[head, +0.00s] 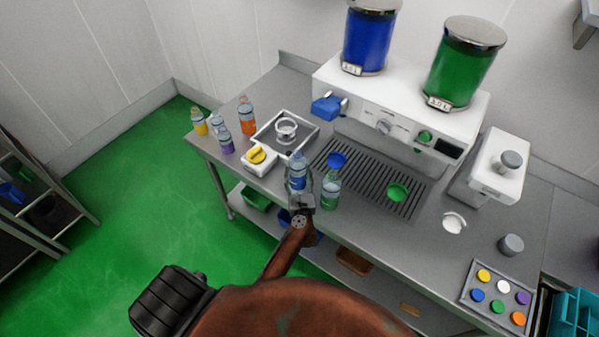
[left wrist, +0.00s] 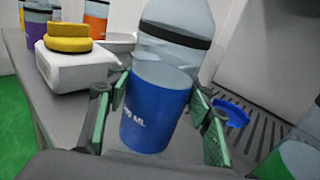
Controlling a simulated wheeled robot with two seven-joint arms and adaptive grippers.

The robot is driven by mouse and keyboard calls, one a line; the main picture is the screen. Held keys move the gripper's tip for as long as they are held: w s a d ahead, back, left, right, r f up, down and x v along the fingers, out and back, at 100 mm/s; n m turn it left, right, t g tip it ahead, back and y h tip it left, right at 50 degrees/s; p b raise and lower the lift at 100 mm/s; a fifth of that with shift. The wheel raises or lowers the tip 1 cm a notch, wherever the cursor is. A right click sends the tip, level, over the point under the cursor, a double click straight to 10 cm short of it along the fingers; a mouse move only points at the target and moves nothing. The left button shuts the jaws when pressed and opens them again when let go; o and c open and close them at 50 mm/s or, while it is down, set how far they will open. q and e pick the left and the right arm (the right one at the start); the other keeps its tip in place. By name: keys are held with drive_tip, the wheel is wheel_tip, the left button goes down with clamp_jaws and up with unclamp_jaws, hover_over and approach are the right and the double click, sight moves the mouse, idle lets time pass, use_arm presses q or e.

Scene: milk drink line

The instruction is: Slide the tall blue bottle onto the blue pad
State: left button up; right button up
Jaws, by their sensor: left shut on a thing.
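The tall blue bottle (head: 298,172) stands upright near the front edge of the counter, left of the drip grate. My left gripper (head: 302,198) is around its lower part; the left wrist view shows the bottle (left wrist: 156,112) between the two green-padded fingers (left wrist: 155,122). The gripper is shut on the bottle. The blue pad (head: 337,160) is a small round disc on the grate, behind and to the right of the bottle. It also shows right of the fingers in the left wrist view (left wrist: 232,113). My right gripper is not in view.
A green-labelled bottle (head: 330,188) stands close on the right of my gripper. A green pad (head: 397,192) lies on the grate (head: 372,186). A white block with a yellow top (head: 258,160) and a tray (head: 262,133) are left. The dispenser (head: 405,112) stands behind.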

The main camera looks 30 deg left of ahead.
use_arm(q)
drive_tip(key=o, duration=1.2)
